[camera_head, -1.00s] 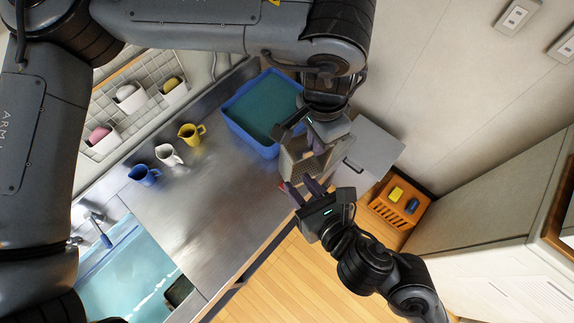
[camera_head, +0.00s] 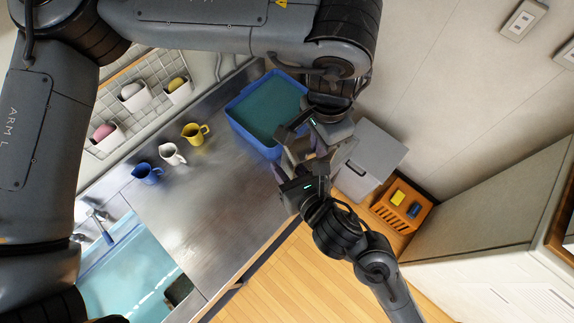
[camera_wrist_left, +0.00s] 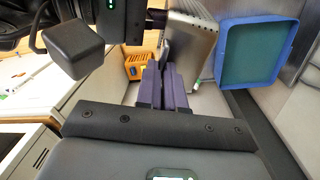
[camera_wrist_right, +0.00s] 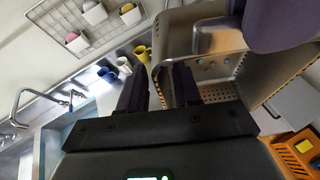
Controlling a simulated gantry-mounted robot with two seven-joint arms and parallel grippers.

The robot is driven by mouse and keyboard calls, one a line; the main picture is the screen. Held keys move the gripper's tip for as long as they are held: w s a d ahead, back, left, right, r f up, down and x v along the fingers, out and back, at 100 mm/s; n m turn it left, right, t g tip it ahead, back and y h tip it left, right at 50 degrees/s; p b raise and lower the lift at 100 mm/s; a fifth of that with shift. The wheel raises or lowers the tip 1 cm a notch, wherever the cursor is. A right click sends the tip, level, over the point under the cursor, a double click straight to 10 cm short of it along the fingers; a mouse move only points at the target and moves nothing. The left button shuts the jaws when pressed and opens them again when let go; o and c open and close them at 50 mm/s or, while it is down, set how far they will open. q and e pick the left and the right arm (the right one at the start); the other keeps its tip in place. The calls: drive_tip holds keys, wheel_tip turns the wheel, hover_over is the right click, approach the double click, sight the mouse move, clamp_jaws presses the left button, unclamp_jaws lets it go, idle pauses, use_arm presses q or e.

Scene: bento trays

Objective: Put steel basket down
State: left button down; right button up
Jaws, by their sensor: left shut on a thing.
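The steel basket is a grey metal box with a perforated floor (camera_wrist_right: 218,90), seen open in the right wrist view. Its outer wall also shows in the left wrist view (camera_wrist_left: 188,48). In the head view it is mostly hidden between my two grippers. My left gripper (camera_head: 298,138) is shut on its wall; its purple fingers are close together in the left wrist view (camera_wrist_left: 166,88). My right gripper (camera_head: 286,172) is at the basket's other side with fingers apart (camera_wrist_right: 160,88). The basket's edge shows between them; contact is unclear.
A blue tub (camera_head: 236,118) stands on the steel counter (camera_head: 215,200) beside the grippers. Yellow, white and blue jugs (camera_head: 195,133) line the counter's back. A grey box (camera_head: 375,150) and an orange crate (camera_head: 412,228) stand to the right. The middle of the counter is clear.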

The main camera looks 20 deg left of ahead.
use_arm(q)
drive_tip(key=shift+d, duration=0.15)
use_arm(e)
clamp_jaws()
use_arm(q)
drive_tip(key=c, duration=1.2)
unclamp_jaws()
